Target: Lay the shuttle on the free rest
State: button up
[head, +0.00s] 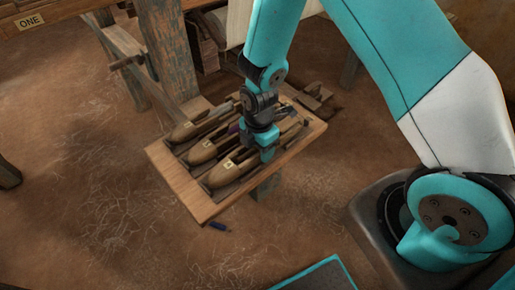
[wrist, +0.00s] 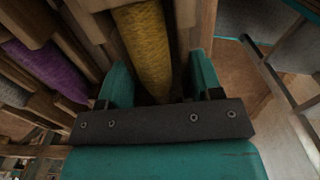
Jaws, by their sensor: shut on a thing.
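A wooden tray (head: 180,190) holds several boat-shaped wooden shuttles side by side. My gripper (head: 264,150) is down over the nearest shuttle (head: 222,173), toward the tray's right side. In the wrist view my gripper (wrist: 160,88) is shut on a shuttle with a yellow yarn bobbin (wrist: 145,45) between its teal fingers. A shuttle with purple yarn (wrist: 50,67) lies to its left. In the head view, my gripper hides part of the held shuttle. I cannot tell whether it touches the tray or hangs just above. No empty rest can be made out clearly.
A worn wooden loom post (head: 168,50) stands close behind the tray. A beam with a "ONE" label (head: 30,22) crosses the upper left. A small dark blue object (head: 218,227) lies on the earth floor in front.

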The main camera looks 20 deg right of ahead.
jog(key=shift+f, duration=0.3)
jog(key=shift+f, duration=0.15)
jog(key=o, duration=1.2)
jog(key=shift+c, duration=0.2)
